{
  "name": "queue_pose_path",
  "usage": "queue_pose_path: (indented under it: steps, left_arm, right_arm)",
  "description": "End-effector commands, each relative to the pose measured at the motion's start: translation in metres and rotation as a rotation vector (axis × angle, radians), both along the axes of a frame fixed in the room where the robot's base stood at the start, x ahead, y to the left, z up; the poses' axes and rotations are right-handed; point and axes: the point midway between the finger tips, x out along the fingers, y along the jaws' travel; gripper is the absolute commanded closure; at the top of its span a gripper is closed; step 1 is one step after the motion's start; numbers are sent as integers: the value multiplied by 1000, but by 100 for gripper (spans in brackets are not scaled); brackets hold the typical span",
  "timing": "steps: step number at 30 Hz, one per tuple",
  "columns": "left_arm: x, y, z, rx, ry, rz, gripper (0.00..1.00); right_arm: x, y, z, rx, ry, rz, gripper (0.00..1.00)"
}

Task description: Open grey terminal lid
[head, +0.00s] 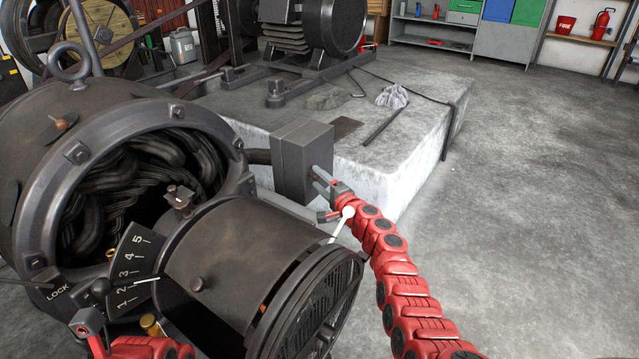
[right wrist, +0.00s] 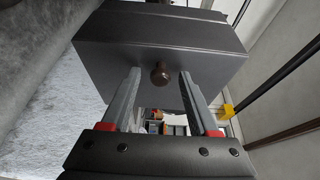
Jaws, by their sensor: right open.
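The grey terminal box with its lid (head: 303,160) is fixed at the near corner of the concrete plinth, and the lid looks shut. In the right wrist view the grey lid (right wrist: 140,45) fills the upper middle, with a small brown round knob (right wrist: 160,73) on its lower face. My right gripper (head: 320,180) is at the box's right side. Its fingers (right wrist: 160,90) are open, one on each side of the knob, with visible gaps. My left gripper (head: 88,318) is at the lower left, near the dark knob of the numbered dial; its jaws are not clear.
A large dark dynamo (head: 120,200) with an open housing fills the left. Its numbered dial plate (head: 135,262) faces me. The concrete plinth (head: 420,135) carries a motor (head: 310,30), a grey rag (head: 392,96) and a dark rod. The floor at right is clear.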

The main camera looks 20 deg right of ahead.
Motion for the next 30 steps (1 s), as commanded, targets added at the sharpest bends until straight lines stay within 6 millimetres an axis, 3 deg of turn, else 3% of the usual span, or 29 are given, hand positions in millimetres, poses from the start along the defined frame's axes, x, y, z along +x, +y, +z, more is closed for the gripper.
queue_pose_path:
  steps: [10,20,30]
  left_arm:
    - [-3,2,0,-12,-22,-10,100]
    - [-3,2,0,-11,-20,-10,100]
    - [-3,2,0,-11,-20,-10,100]
  right_arm:
    - [1,0,0,0,0,-1,39]
    - [1,0,0,0,0,-1,98]
    - [1,0,0,0,0,-1,100]
